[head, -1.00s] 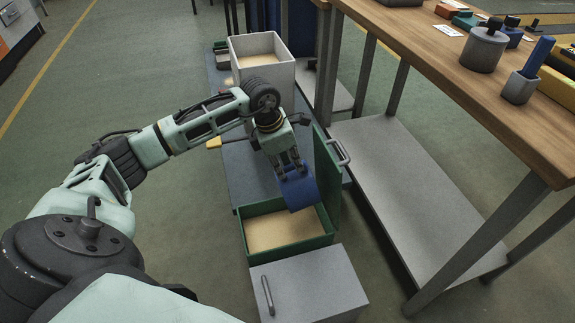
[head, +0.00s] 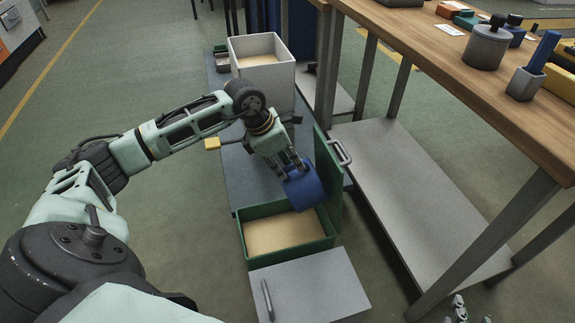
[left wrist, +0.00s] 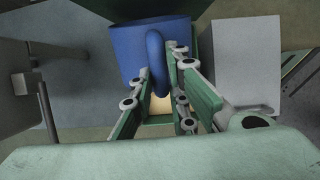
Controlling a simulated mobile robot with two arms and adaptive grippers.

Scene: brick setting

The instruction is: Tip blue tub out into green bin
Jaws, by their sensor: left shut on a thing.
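The blue tub (head: 306,189) hangs tilted over the back part of the green bin (head: 292,258), clear of its floor. My left gripper (head: 291,173) is shut on the tub's handle. The left wrist view shows the handle (left wrist: 156,62) between the fingers and the tub's blue wall (left wrist: 130,45). The tub's inside is hidden. The green bin is open, with its lid (head: 326,180) standing upright on the right; its visible tan floor looks bare. Part of my right gripper (head: 459,309) shows at the bottom edge; its jaws are unclear.
A grey box (head: 312,284) stands in front of the green bin. A white open bin (head: 264,75) stands behind. A wooden-topped bench (head: 480,95) with a grey lower shelf (head: 415,190) is close on the right. Floor at the left is free.

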